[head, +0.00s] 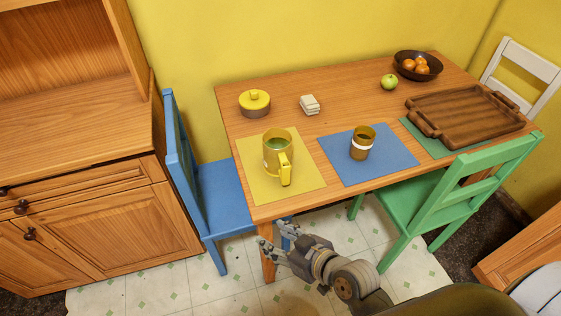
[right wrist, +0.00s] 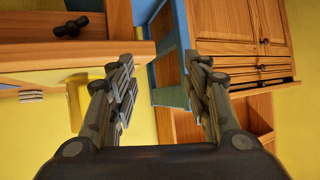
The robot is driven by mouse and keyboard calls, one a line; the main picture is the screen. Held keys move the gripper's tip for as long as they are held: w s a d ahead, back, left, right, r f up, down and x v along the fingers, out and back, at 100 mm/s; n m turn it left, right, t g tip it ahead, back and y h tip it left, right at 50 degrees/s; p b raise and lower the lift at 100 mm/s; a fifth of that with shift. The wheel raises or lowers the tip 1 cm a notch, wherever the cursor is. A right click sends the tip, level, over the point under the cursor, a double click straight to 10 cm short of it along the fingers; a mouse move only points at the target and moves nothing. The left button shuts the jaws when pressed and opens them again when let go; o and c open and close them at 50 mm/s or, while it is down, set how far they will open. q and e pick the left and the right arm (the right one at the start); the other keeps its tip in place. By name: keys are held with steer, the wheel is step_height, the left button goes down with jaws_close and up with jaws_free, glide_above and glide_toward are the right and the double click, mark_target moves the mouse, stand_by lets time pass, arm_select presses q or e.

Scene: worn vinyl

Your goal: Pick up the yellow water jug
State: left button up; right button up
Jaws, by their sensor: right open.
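The yellow water jug (head: 277,155) stands upright on a yellow placemat (head: 304,180) near the front left of the wooden table. Its handle points toward the front edge. My right gripper (head: 272,243) is in front of the table's near left corner, below the tabletop, apart from the jug. In the right wrist view my right gripper (right wrist: 165,90) has its two fingers wide apart with nothing between them. My left gripper shows in neither view.
A brown cup (head: 362,145) stands on a blue placemat (head: 380,168) right of the jug. A yellow-lidded pot (head: 254,103) and white coasters (head: 309,105) sit behind. A wooden tray (head: 465,112) fills the right.

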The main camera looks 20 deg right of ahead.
steer(key=w+d+r+m+t+h, duration=0.1)
steer(key=w+r+m+t, duration=0.15)
steer(key=w+t, duration=0.3)
steer(key=m+t+h, duration=0.2)
steer(key=m+h, duration=0.1)
steer(key=h, duration=0.2)
glide_toward(287, 174)
steer(key=w, duration=0.6)
steer(key=shift+d+f, duration=0.1)
steer(key=shift+d, duration=0.2)
steer(key=shift+w, duration=0.55)
steer(key=shift+w+a+f, duration=0.1)
steer(key=shift+w+a, duration=0.05)
steer(key=shift+w, duration=1.15)
steer(key=shift+w+a+f, duration=0.1)
steer(key=shift+w+a, duration=0.05)
steer(key=shift+w, duration=1.15)
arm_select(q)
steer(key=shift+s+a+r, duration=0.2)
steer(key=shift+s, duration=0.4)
arm_select(e)
jaws_close()
steer(key=shift+r, duration=0.2)
